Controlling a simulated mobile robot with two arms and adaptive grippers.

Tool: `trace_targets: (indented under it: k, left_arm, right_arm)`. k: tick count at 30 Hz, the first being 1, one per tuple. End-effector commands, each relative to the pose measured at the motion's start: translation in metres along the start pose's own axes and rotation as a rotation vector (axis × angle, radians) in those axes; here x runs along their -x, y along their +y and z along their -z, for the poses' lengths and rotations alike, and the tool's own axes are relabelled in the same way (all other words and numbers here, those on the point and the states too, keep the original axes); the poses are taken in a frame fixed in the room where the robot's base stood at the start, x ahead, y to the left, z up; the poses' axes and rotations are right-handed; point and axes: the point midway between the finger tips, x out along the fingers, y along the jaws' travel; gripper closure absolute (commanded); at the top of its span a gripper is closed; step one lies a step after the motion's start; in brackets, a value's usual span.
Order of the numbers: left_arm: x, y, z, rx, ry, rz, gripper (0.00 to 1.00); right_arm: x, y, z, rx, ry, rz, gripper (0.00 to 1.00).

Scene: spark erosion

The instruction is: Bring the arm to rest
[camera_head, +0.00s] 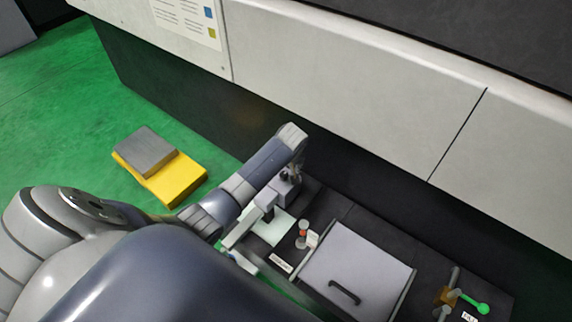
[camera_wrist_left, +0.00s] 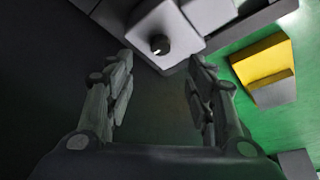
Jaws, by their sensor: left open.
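My left arm (camera_head: 250,182) comes in from the left in the head view, reaches out over the dark bench and bends down at its far end. In the left wrist view my left gripper (camera_wrist_left: 161,64) is open, with its two fingers well apart and nothing between them. A light grey block with a black knob (camera_wrist_left: 165,35) shows beyond the fingertips; I cannot tell how far off it is. My right gripper is not in view.
A light grey lid with a dark handle (camera_head: 358,262) lies on the bench, near a small red-and-white item (camera_head: 302,234). A green-knobbed lever (camera_head: 474,302) is at right. A yellow step (camera_head: 180,180) stands on the green floor. A pale machine wall (camera_head: 330,75) rises behind.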

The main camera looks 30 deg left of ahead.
Motion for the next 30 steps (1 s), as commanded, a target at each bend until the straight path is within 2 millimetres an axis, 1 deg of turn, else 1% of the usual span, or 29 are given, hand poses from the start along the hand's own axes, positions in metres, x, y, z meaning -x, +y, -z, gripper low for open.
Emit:
trace_targets:
  k: [3,6,22,23,26,29,30]
  left_arm:
    - [0.006,0.000,0.000,0.000,0.001,-0.001,0.50]
    - [0.008,-0.001,0.000,0.000,0.000,0.001,0.50]
    - [0.008,0.000,-0.002,-0.004,-0.001,-0.001,0.50]
    - [0.008,0.000,-0.004,-0.011,-0.002,-0.002,0.50]
    - [0.011,-0.001,-0.023,-0.061,-0.012,-0.015,0.50]
    - [0.018,-0.005,-0.058,-0.156,-0.027,-0.041,0.50]
    - [0.024,-0.007,-0.075,-0.202,-0.035,-0.055,0.50]
  right_arm:
    - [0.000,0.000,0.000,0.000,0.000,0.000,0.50]
    - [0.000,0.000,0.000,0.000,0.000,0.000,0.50]
    - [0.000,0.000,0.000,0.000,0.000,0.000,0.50]
    - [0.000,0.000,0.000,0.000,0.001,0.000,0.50]
    - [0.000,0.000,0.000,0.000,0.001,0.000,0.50]
    - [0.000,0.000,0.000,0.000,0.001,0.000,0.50]
    - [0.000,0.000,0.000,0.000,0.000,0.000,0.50]
